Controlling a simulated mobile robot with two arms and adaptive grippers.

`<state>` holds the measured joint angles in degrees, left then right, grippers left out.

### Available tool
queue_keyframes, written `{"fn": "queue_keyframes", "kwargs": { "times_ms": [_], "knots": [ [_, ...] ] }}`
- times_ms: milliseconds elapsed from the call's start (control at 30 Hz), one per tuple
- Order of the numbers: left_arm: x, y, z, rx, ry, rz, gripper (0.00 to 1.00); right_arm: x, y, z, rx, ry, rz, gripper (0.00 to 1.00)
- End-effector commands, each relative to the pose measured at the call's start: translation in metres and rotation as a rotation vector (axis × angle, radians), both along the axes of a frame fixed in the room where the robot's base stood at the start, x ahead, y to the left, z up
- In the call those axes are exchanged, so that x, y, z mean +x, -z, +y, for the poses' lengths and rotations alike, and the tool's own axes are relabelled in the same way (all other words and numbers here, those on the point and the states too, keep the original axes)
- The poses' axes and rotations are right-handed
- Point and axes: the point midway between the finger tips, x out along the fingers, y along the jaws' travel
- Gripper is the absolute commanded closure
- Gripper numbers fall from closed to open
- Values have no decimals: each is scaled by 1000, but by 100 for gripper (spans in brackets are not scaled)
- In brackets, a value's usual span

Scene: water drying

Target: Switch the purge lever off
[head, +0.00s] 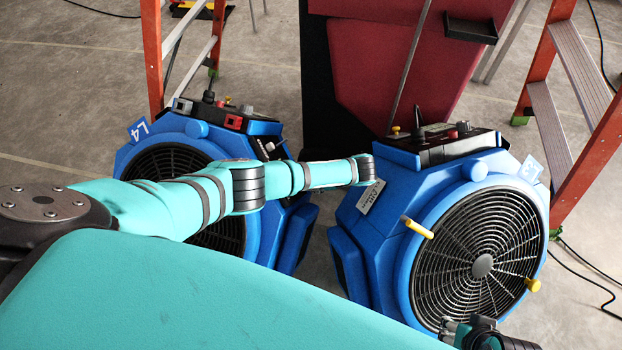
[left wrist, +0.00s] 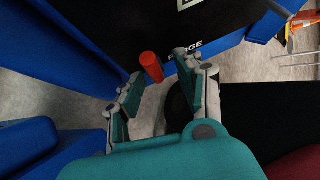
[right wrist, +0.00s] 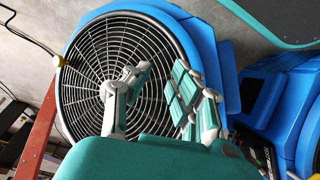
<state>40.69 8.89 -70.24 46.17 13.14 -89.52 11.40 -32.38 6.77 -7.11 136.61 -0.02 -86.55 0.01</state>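The purge lever (left wrist: 152,67) is a short red-orange cylinder on a dark panel in the left wrist view, beside white lettering (left wrist: 187,48) that reads "RGE" with its start hidden. My left gripper (left wrist: 163,88) is open, with its fingers on either side below the lever and apart from it. In the head view my left arm (head: 270,180) reaches toward the right blue blower (head: 372,262), and its gripper is hidden there. My right gripper (right wrist: 160,80) is open and empty in front of a round fan grille (right wrist: 95,85); part of it shows at the head view's bottom edge (head: 475,335).
A second blue blower (head: 132,160) marked L4 stands at left. The right blower has yellow handles (head: 418,228) on its front. Orange ladders (head: 152,60) stand at both sides, and a red panel (head: 385,60) stands behind. Black cables (head: 595,290) lie on the concrete floor at right.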

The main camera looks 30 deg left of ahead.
Motion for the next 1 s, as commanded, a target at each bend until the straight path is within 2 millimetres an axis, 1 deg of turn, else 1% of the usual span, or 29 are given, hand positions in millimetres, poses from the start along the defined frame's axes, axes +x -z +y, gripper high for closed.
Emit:
{"fn": "queue_keyframes", "kwargs": {
  "times_ms": [200,333,467,700,800,1000],
  "knots": [
    [-1,0,-3,-4,1,2,64,0,0,1,1,0,-1,77],
    [-1,-8,-11,-6,4,1,64,0,0,0,1,0,-1,77],
    [-3,-26,-26,-7,3,0,64,0,0,0,1,0,-1,77],
    [-6,-65,-59,-6,2,-1,64,0,0,0,1,0,0,77],
    [-7,-77,-69,-4,2,1,64,0,0,0,1,0,0,77],
    [-8,-89,-79,-4,1,1,64,0,0,0,0,0,0,77]
  ]
}}
